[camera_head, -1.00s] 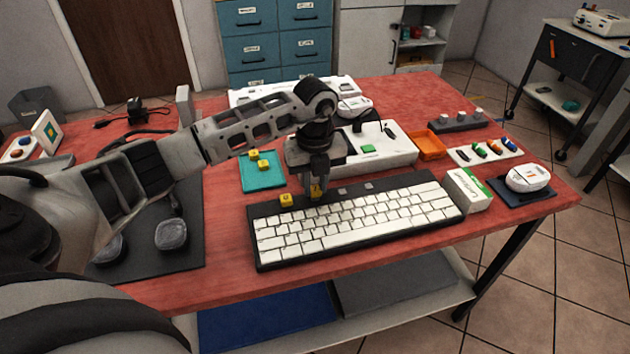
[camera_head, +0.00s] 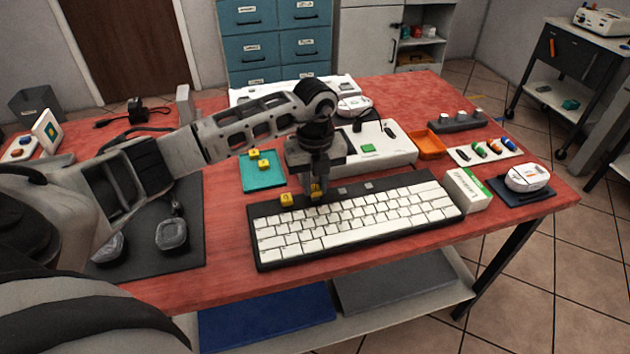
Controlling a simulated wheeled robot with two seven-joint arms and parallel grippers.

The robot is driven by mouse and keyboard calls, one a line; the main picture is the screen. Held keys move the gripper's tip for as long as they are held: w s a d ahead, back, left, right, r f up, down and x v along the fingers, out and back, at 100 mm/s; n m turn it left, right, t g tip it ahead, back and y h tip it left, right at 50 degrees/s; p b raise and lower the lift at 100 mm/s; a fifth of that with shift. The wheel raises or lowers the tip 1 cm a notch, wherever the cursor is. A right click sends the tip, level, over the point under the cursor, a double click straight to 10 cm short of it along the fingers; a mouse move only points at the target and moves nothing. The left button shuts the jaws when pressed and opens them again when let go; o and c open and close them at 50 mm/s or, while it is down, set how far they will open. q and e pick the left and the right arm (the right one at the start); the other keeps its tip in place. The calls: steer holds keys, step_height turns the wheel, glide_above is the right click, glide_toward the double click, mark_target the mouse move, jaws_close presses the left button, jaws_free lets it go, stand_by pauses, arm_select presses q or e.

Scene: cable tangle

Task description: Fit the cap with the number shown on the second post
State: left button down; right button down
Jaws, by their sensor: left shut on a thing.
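A white keyboard (camera_head: 350,218) with a dark frame lies at the front of the red table. A yellow cap (camera_head: 287,199) with a dark mark sits at the left end of its top strip. My left gripper (camera_head: 318,190) points down at the second place on that strip. It is shut on another yellow cap (camera_head: 316,194), mostly hidden by the fingers; I cannot tell whether this cap is seated. Two bare grey posts (camera_head: 341,190) (camera_head: 368,185) stand farther right. Two more yellow caps lie on a teal mat (camera_head: 262,180) behind. My right gripper is out of view.
A white-and-green box (camera_head: 467,190) stands close to the keyboard's right end. Behind are a white device (camera_head: 385,147), an orange tray (camera_head: 431,146) and a white strip (camera_head: 484,151) with coloured pieces. Headphones (camera_head: 172,235) lie on a dark mat at left.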

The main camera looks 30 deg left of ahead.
arm_select(q)
steer(key=shift+f, duration=0.25)
stand_by(0.5)
steer(key=shift+f+b, duration=0.4)
steer(key=shift+b, duration=0.05)
stand_by(0.4)
steer(key=c, duration=1.2)
jaws_free()
steer(key=shift+r+p, duration=2.1)
steer(key=shift+r, duration=0.45)
